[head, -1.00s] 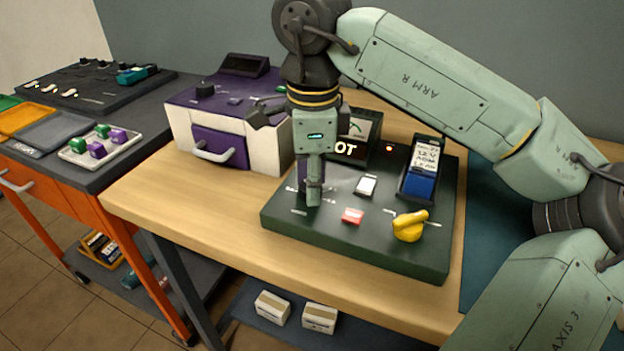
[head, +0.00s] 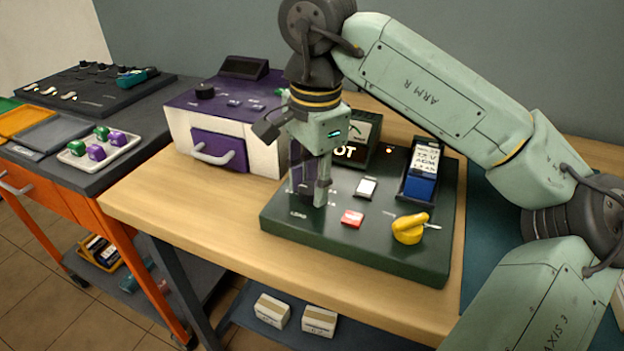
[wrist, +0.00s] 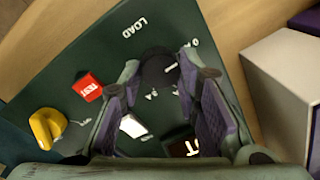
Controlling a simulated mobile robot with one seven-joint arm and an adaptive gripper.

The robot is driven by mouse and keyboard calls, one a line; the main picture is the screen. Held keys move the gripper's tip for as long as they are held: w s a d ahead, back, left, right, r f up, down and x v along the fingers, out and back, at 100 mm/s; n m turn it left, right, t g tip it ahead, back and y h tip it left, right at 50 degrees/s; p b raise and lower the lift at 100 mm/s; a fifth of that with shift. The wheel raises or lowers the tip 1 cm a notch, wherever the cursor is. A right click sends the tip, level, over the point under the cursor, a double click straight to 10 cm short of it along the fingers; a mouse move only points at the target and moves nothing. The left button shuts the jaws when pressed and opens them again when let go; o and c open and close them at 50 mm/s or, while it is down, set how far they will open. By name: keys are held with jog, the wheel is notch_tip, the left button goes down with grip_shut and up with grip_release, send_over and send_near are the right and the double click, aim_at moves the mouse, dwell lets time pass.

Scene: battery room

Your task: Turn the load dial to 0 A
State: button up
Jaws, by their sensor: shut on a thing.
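The load dial (wrist: 156,65) is a dark round knob on the green test panel (wrist: 65,55), beside the printed word LOAD. The mark 0 A stands to its right in the wrist view, and other scale marks lie near it, partly covered. My gripper (wrist: 162,78) points down over the dial with its purple-padded fingers on either side, shut on it. In the head view my gripper (head: 312,196) stands at the panel's left part and hides the dial.
A red TEST button (head: 352,218), a white switch (head: 366,187), a yellow knob (head: 409,229) and a blue battery pack (head: 420,187) sit on the panel, right of my gripper. A meter box (head: 360,135) stands behind. A purple and white machine (head: 268,150) stands at left.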

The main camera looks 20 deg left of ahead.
jog(key=o, duration=1.1)
jog(key=shift+o, duration=0.2)
notch_tip(320, 180, up, 12)
jog(key=shift+s+d, duration=0.25)
